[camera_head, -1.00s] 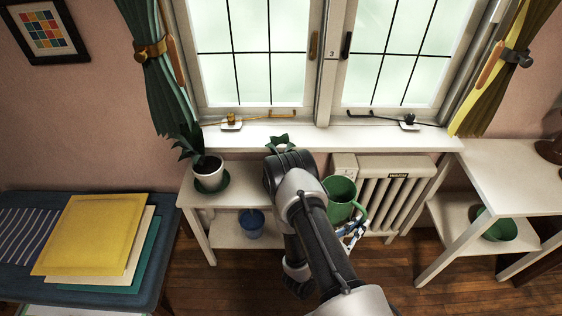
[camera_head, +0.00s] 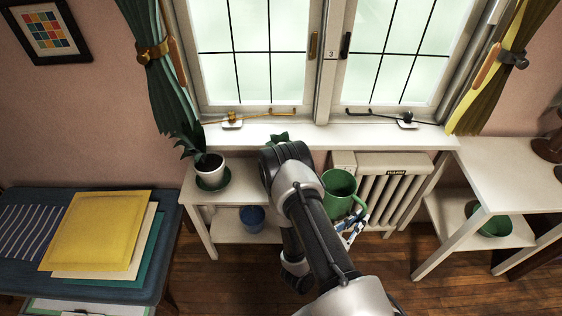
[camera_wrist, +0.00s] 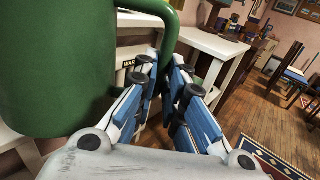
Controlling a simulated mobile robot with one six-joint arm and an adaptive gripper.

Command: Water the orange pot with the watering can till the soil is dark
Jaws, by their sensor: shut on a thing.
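The green watering can (camera_head: 338,193) is right of my arm in the head view, in front of the radiator, its open top facing up. Its green body also fills the left of the wrist view (camera_wrist: 55,70). My gripper (camera_wrist: 168,72) is shut on the can's handle, with blue and white fingers around it. In the head view the gripper (camera_head: 353,228) shows just below the can. I see no spout or water. No orange pot shows in these frames; my arm hides part of the stand and sill.
A white pot (camera_head: 210,172) with a plant stands on the left stand (camera_head: 237,190). Green leaves (camera_head: 279,138) show behind my arm, their pot hidden. A blue pot (camera_head: 252,218) is on the lower shelf.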

